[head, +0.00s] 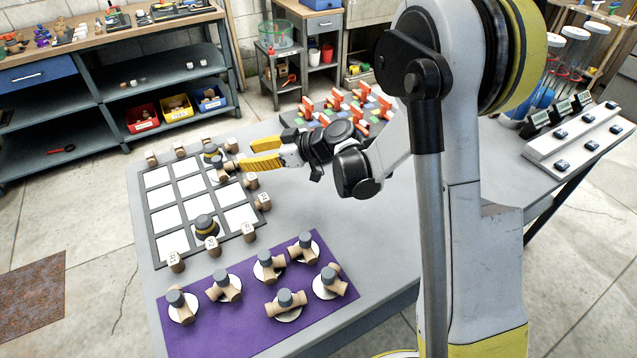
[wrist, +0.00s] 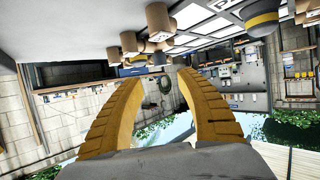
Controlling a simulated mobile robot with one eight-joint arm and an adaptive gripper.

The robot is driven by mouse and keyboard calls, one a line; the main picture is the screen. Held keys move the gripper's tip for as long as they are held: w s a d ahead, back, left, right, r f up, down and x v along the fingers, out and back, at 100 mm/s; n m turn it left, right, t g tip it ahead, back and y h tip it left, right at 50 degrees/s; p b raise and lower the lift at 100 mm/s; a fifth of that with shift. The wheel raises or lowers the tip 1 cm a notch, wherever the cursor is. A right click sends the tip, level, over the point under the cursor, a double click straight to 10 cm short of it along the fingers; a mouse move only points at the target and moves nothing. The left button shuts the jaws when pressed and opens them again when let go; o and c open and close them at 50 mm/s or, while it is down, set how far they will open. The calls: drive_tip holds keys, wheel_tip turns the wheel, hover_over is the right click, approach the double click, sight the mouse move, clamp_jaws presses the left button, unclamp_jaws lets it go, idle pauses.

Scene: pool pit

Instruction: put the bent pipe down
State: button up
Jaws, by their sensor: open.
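My gripper (head: 246,156) has yellow fingers, spread apart with nothing between them, near the right edge of the white-squared board (head: 146,222). In the wrist view the open fingers (wrist: 158,78) frame only background. A small tan piece with a grey part (head: 218,174) is on the board just left of the fingertips; I cannot tell whether it is the bent pipe. Several tan pipe pieces with grey ends, such as one branching piece (head: 287,301), stand on white discs on the purple mat (head: 222,335).
Several tan numbered blocks (head: 263,201) line the board's edges. A tray of coloured bricks (head: 352,112) lies behind my gripper. The grey table (head: 300,215) is bare between board, mat and arm. A workbench (head: 105,50) with bins stands at the back left.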

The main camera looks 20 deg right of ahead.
drive_tip(key=s+d+r+m+h, duration=0.2)
drive_tip(key=s+d, duration=0.3)
drive_tip(key=s, duration=0.4)
drive_tip(key=s+d+r+m+h, duration=0.3)
drive_tip(key=s+d+m+h, duration=0.2)
drive_tip(key=s, duration=0.5)
drive_tip(key=s+d+r+m+h, duration=0.2)
drive_tip(key=s+d+m+h, duration=0.2)
drive_tip(key=s, duration=0.5)
drive_tip(key=shift+s+d+r, duration=0.4)
